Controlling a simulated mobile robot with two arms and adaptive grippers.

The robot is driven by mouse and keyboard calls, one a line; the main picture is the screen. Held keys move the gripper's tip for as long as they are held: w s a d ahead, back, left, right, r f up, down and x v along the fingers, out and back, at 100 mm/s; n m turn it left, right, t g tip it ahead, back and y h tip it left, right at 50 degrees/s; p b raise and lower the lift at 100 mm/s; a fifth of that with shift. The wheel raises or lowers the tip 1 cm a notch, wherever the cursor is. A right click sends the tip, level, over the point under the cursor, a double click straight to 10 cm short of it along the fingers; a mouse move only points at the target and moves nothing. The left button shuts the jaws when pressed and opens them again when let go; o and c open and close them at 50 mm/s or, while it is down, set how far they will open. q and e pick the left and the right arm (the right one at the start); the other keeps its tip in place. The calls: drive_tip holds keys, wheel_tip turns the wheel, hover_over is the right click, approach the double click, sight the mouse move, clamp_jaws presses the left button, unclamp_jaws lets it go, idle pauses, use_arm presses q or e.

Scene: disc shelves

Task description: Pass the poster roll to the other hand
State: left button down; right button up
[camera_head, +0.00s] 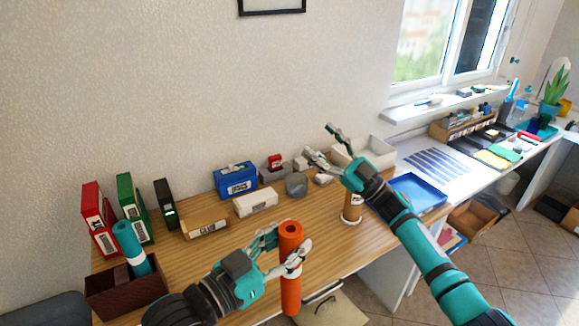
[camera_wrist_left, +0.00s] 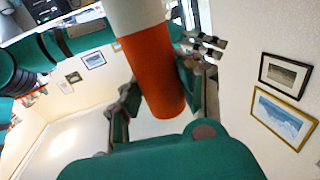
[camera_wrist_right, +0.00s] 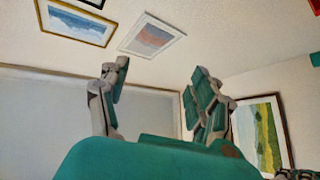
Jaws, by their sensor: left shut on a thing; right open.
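The poster roll (camera_head: 291,231) is an orange tube with a white band around its middle. It stands nearly upright in my left gripper (camera_head: 287,246), in front of the desk's edge. In the left wrist view the roll (camera_wrist_left: 152,70) lies between the fingers, orange at one end and white at the other. My right gripper (camera_head: 320,144) is open and empty, above the back of the desk, up and to the right of the roll and apart from it. The right wrist view shows nothing between its fingers (camera_wrist_right: 160,78); the roll is not in that view.
A teal roll (camera_head: 128,240) leans in a dark brown box (camera_head: 128,293) at the left. A brown-and-white roll (camera_head: 352,208) stands near my right arm. Binders (camera_head: 98,220), a blue box (camera_head: 236,180) and a white tray (camera_head: 376,153) line the back of the wooden desk (camera_head: 205,264).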

drive_tip(key=s+a+r+n+g+h, duration=0.3)
drive_tip(key=s+a+r+n+g, duration=0.35)
drive_tip(key=s+n+g, duration=0.35)
drive_tip(key=s+a+r+n+g+h, duration=0.3)
drive_tip(key=s+a+r+n+g, duration=0.35)
drive_tip(key=n, duration=0.55)
drive_tip(key=n+t+h, duration=0.6)
drive_tip(key=n+h, duration=0.3)
drive_tip(key=h, duration=0.7)
approach(290, 229)
wheel_tip(290, 229, down, 10)
drive_tip(key=shift+c, duration=0.4)
